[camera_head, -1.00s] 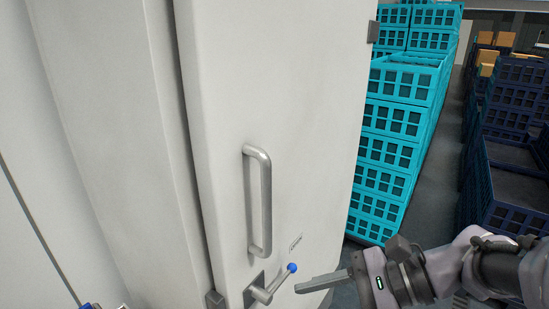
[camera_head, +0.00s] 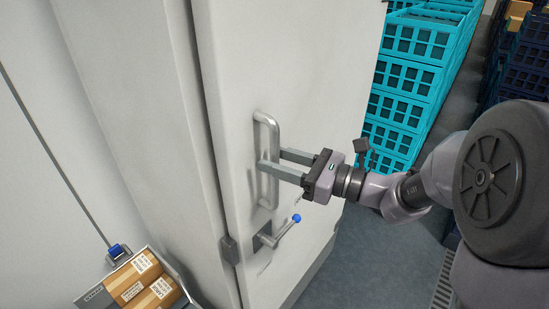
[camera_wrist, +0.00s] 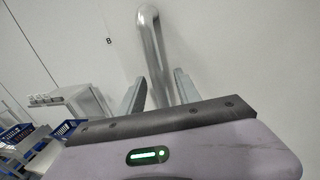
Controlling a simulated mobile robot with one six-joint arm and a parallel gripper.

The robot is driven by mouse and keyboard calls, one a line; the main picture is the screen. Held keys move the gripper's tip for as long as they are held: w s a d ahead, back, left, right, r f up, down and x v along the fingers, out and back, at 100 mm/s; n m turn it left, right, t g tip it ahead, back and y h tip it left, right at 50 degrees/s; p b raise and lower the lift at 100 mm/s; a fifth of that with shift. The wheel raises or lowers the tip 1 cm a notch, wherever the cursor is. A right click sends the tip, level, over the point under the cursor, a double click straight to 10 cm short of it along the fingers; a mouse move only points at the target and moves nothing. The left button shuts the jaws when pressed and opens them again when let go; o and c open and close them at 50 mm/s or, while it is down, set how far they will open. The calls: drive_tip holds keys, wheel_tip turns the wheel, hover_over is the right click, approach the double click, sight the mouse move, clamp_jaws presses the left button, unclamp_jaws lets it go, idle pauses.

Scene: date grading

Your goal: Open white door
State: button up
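The white door (camera_head: 300,60) fills the middle of the head view, with a dark seam along its left edge; I cannot tell whether it is ajar. It carries an upright silver bar handle (camera_head: 264,122). Below this is a lever with a blue knob (camera_head: 296,218), tilted up to the right. My gripper (camera_head: 270,168) is at the lower half of the bar handle, coming from the right. Its fingers are apart. In the wrist view the handle (camera_wrist: 150,35) runs down between the two fingertips (camera_wrist: 160,83), with gaps visible beside it.
Stacked turquoise crates (camera_head: 414,75) stand right of the door, with dark blue crates (camera_head: 521,65) beyond an aisle. Boxed cartons (camera_head: 147,283) sit in a tray at lower left. The grey floor (camera_head: 362,255) right of the door is clear.

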drive_tip(key=shift+w+a, duration=0.15)
drive_tip(key=shift+a, duration=0.15)
clamp_jaws()
idle(1.3)
